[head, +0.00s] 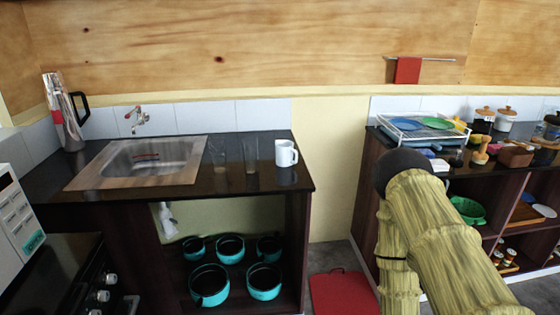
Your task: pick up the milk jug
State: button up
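A tall grey jug with a black handle (70,127) stands upright in the back left corner of the dark counter, left of the sink. It is the only jug-like thing that I can make out; I cannot tell if it holds milk. Papers or utensils seem to stick up from its top or stand behind it. A white mug (282,153) stands at the counter's right end. My arm shows at the right, well away from the jug. My gripper is not in view.
A steel sink (140,162) with a wall tap fills the counter's middle. Two clear glasses (251,154) stand right of it. Teal pots (208,283) sit below. A stove (55,280) is at the front left. A shelf unit (366,190) holds a dish rack (400,133).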

aim_at(285, 149)
jog(key=u, duration=0.75)
jog(key=i, duration=0.75)
jog(key=z, duration=0.45)
